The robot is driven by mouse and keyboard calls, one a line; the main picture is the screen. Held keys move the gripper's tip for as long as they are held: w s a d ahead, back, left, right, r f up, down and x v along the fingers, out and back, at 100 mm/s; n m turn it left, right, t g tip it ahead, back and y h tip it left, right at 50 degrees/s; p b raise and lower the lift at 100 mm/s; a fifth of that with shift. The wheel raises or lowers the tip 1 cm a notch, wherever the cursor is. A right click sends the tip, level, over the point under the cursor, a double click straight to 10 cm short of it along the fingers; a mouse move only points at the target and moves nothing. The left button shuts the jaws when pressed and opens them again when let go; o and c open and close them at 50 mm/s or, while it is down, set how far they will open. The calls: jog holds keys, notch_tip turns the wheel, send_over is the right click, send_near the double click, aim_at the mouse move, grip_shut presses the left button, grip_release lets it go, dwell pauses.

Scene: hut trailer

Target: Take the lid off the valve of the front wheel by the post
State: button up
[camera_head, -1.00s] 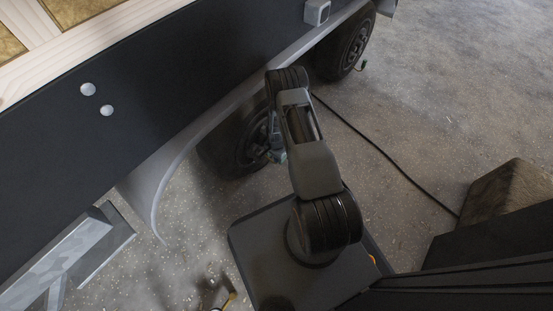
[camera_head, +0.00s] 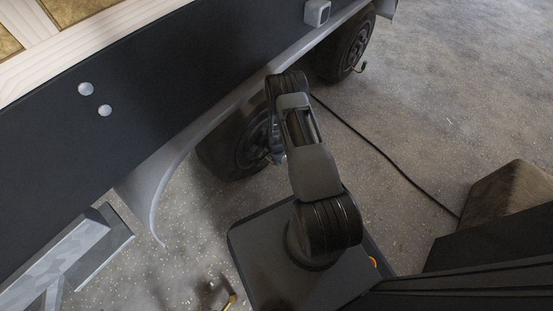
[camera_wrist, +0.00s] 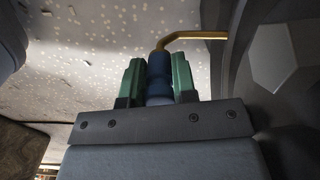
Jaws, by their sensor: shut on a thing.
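In the wrist view, my gripper (camera_wrist: 158,80) has its two green fingers closed on both sides of a dark blue lid (camera_wrist: 160,65). A bent brass valve stem (camera_wrist: 195,36) meets the lid's far end and runs right toward the wheel. I see no clear gap between lid and stem. In the head view, the nearer wheel (camera_head: 243,148) sits under the trailer's fender, and my arm reaches down beside it. The arm hides most of my gripper and the lid there. I cannot tell for sure which thing is the post.
A farther wheel (camera_head: 352,48) has a small green piece (camera_head: 362,67) at its side. A black cable (camera_head: 375,147) crosses the floor to a brown block (camera_head: 505,187) at the right. A grey metal frame (camera_head: 70,255) stands at the lower left. Speckled floor is open at the upper right.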

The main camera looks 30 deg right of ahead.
jog(key=shift+r, duration=0.1)
jog(key=shift+r, duration=0.3)
notch_tip(320, 180, up, 3)
jog(key=p, duration=0.2)
jog(key=shift+s+r+p, duration=0.15)
jog(key=shift+p, duration=0.25)
jog(key=s+a+r+p, duration=0.1)
jog(key=s+r+p, duration=0.5)
jog(key=s+r, duration=0.3)
jog(key=s, duration=0.4)
jog(key=shift+s, duration=0.4)
